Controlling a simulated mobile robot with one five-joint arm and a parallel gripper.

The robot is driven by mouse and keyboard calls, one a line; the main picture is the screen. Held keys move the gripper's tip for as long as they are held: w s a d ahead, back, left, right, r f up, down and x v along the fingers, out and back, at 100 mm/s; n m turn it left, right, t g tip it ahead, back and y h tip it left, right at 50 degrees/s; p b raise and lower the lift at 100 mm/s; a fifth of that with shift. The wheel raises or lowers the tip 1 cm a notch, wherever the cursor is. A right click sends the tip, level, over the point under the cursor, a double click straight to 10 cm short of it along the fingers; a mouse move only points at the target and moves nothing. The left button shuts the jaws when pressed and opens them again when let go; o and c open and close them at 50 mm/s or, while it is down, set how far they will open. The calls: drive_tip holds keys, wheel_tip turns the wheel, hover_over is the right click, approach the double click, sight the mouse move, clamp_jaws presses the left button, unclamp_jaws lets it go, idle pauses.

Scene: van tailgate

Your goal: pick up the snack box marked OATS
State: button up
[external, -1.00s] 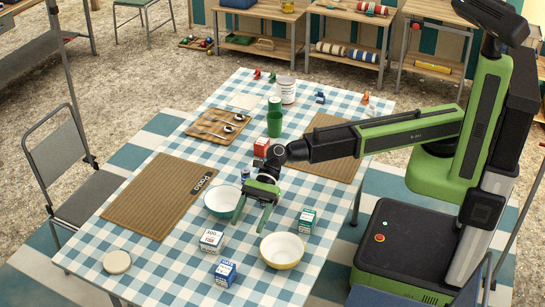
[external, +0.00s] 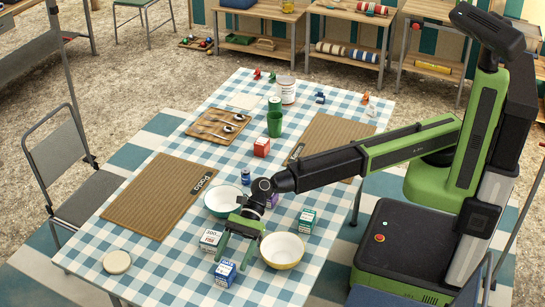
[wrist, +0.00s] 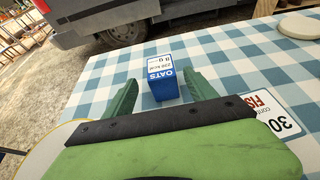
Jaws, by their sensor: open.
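The blue and white snack box marked OATS (external: 225,273) stands on the checked tablecloth near the table's front edge. In the wrist view the OATS box (wrist: 163,79) shows ahead, in the gap between the two green fingers, its lettering upside down. My gripper (external: 234,260) is open and empty, just above and beside the box. In the wrist view my gripper's fingertips (wrist: 160,92) lie either side of the box, apart from it. Whether the fingers reach down around the box cannot be told.
A white box marked FISH (external: 210,240) stands close to the left of my gripper. A cream bowl (external: 282,250) is close on the right. A teal-rimmed bowl (external: 222,200) and a green box (external: 307,220) stand behind. A round beige lid (external: 117,261) lies at the left.

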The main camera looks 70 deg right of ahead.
sight(221, 280)
drive_tip(key=b+x, duration=0.1)
drive_tip(key=x, duration=0.4)
drive_tip(key=shift+w+r+b, duration=0.1)
drive_tip(key=shift+w+b, duration=0.1)
drive_tip(key=shift+b, duration=0.1)
drive_tip(key=shift+d+r, duration=0.1)
drive_tip(key=shift+c, duration=0.3)
clamp_jaws()
